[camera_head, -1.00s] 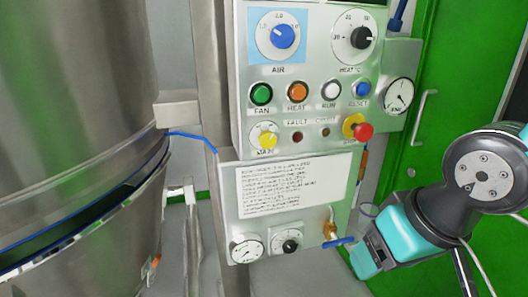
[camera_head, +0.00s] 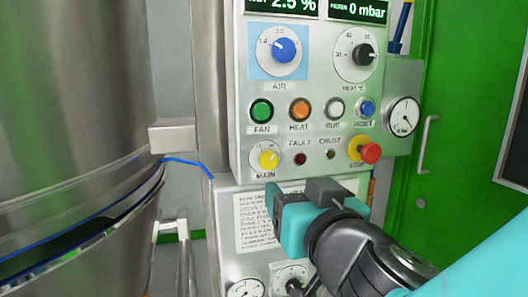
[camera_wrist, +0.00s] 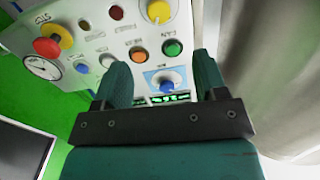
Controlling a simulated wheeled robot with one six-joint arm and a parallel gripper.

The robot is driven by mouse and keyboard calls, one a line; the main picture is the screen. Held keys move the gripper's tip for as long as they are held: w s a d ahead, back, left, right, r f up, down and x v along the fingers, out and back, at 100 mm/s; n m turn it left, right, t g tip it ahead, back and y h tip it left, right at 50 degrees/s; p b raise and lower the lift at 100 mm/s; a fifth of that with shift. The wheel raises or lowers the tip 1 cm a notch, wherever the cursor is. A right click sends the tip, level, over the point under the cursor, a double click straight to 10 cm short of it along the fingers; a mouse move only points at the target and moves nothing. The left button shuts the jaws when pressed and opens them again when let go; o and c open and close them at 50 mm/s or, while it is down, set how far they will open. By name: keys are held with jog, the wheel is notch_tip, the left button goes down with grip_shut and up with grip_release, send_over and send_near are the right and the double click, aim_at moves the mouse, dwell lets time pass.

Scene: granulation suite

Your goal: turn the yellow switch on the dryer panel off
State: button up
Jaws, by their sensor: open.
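The yellow switch (camera_head: 268,158), labelled MAIN, sits at the lower left of the dryer panel's (camera_head: 244,130) upper section. Which way its pointer stands is too small to tell. In the wrist view, where the panel shows upside down, the yellow switch (camera_wrist: 158,12) is at the top edge, beyond the fingertips and apart from them. My gripper (camera_wrist: 160,68) is open, with nothing between its two teal fingers. In the head view it is in front of the panel's lower section, below and right of the switch, covering part of the text plate; its fingertips are hard to make out there.
The red emergency button (camera_head: 371,153) on a yellow base sticks out right of the switch. Green (camera_head: 261,111), orange and white buttons are above it, with the blue air knob (camera_head: 284,50) higher. A steel vessel (camera_head: 75,90) stands left; a green door (camera_head: 450,120) is right.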

aim_at(269, 163)
jog(key=p+x, duration=0.6)
jog(key=x, duration=0.7)
jog(key=shift+w+r, duration=0.1)
jog(key=shift+w, duration=0.2)
jog(key=shift+w+a+p, duration=0.1)
jog(key=shift+w+p, duration=0.2)
jog(key=shift+w, duration=0.2)
